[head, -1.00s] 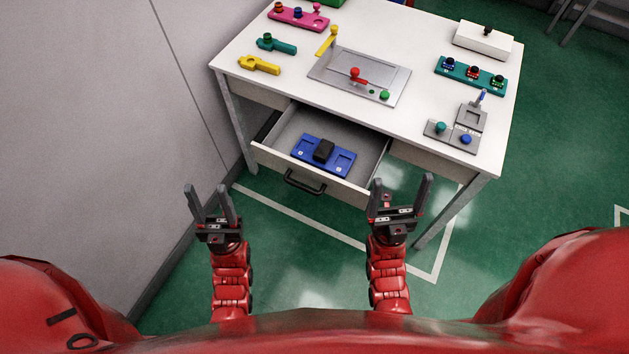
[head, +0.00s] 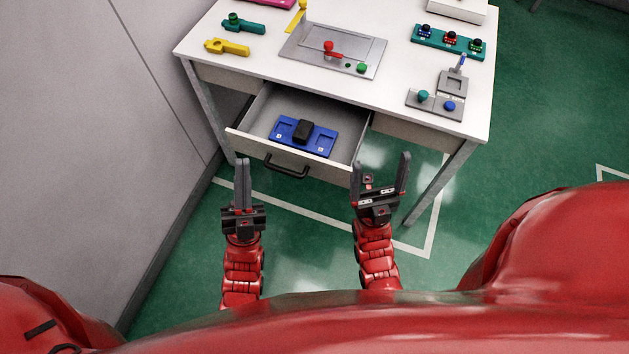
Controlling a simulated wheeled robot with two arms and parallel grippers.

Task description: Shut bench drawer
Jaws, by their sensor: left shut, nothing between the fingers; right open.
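The bench drawer (head: 258,146) stands pulled out from under the white bench (head: 250,62). Its front has a dark bar handle (head: 287,170). A blue tray with a black block (head: 303,133) lies inside it. My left gripper (head: 242,162) is shut and empty, in front of the left part of the drawer front, left of the handle; whether it touches the front cannot be told. My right gripper (head: 381,168) is open and empty, by the drawer's right front corner, right of the handle.
On the bench top are a grey panel with a red lever (head: 331,50), a yellow tool (head: 228,47), a teal tool (head: 256,25), a teal block with knobs (head: 449,41) and a grey switch box (head: 437,101). A wall (head: 90,120) runs along the left. Green floor is clear at right.

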